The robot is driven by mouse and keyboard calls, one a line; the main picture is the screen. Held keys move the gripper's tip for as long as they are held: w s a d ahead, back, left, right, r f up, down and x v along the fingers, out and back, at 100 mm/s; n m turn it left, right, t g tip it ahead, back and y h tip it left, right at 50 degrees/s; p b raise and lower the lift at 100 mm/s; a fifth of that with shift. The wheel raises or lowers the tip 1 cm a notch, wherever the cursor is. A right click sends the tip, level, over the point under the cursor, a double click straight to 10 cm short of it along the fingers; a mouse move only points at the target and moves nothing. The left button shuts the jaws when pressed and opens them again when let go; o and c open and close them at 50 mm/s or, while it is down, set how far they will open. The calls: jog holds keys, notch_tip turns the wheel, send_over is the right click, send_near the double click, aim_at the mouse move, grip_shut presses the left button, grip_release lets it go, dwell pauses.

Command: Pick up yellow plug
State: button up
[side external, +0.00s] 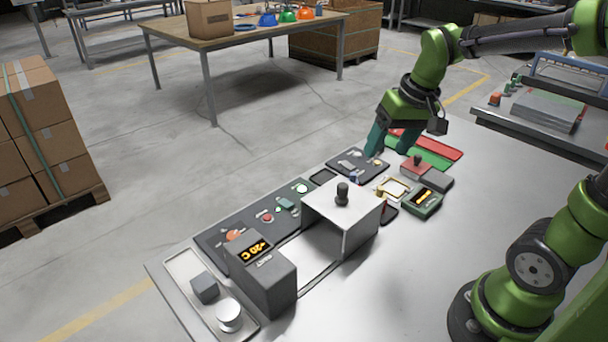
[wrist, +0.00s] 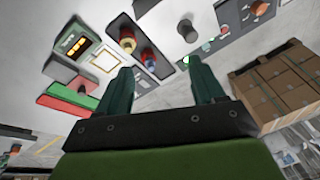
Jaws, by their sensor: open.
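A small plug with a dull yellow upper part (wrist: 126,31) and a red part below it stands in a dark holder in the wrist view. In the side view a small yellowish piece (side external: 380,194) shows beside the hood, partly hidden. A blue and red plug (wrist: 148,57) is close by; its blue part also shows in the side view (side external: 353,176). My gripper (side external: 382,148) is open and empty above the far end of the panel row. In the wrist view its fingers (wrist: 160,69) are spread, with the plugs beyond and between them and to the left.
A white hood (side external: 342,210) with a black knob stands close to the plugs. A green meter (side external: 422,201), a red-topped block (side external: 416,168) and red and green plates (side external: 425,150) lie around. The table's right front is clear.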

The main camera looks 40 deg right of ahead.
jog(key=w+d+f+n+g, duration=0.1)
jog(key=w+d+g, duration=0.2)
jog(key=w+d, duration=0.3)
send_over(381, 188)
jog(key=shift+h, duration=0.3)
notch_tip(381, 188, down, 10)
jog(key=shift+a+f, duration=0.1)
jog(key=shift+f, duration=3.1)
jog(key=shift+c, duration=0.2)
jog(key=c, duration=1.1)
jog(key=shift+r, duration=0.1)
